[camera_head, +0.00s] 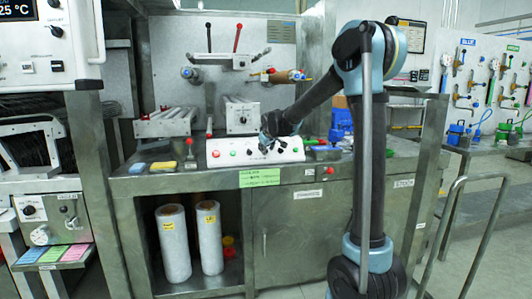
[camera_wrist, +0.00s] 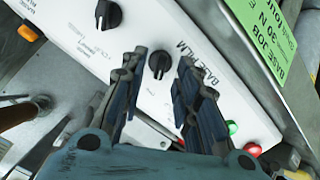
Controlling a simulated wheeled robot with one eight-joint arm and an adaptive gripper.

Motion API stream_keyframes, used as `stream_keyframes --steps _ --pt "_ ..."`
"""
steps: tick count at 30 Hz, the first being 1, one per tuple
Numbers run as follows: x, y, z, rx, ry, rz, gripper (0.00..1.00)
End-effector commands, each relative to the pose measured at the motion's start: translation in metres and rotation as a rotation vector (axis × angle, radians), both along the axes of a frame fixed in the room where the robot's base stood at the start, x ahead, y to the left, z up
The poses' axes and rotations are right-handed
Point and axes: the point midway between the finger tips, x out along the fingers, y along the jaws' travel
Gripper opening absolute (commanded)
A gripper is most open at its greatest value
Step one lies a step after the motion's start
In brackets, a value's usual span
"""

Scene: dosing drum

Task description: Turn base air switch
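A white control panel (camera_head: 225,158) with buttons and knobs lies on the bench. It fills much of the wrist view (camera_wrist: 200,45). A black rotary knob (camera_wrist: 159,63) on it, beside a partly hidden label that seems to read BASE FILM, shows between my gripper's fingertips. A second black knob (camera_wrist: 108,15) is at the upper left. I cannot read a label saying base air. My gripper (camera_wrist: 162,68) is open, its fingers on either side of the first knob; contact cannot be told. In the head view my gripper (camera_head: 268,139) hides part of the panel.
A red button (camera_wrist: 232,127) and a green button (camera_wrist: 252,149) are near the right finger. A green job sign (camera_head: 260,178) hangs at the bench front. Rollers and handles are behind.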

Motion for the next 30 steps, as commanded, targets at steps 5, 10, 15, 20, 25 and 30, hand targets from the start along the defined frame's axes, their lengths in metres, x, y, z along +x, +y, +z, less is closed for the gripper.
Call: stream_keyframes --steps 5,10,15,20,25,30 --pt "-0.02 -0.004 0.017 0.0 0.001 0.001 0.29" --pt "-0.038 -0.008 0.032 0.0 0.001 0.0 0.29" --pt "-0.055 -0.012 0.046 0.0 0.001 0.0 0.29" --pt "-0.066 -0.015 0.056 -0.001 0.002 0.0 0.29" --pt "-0.071 -0.016 0.06 -0.001 0.002 0.0 0.29" --pt "-0.071 -0.016 0.061 -0.001 0.002 0.0 0.29"
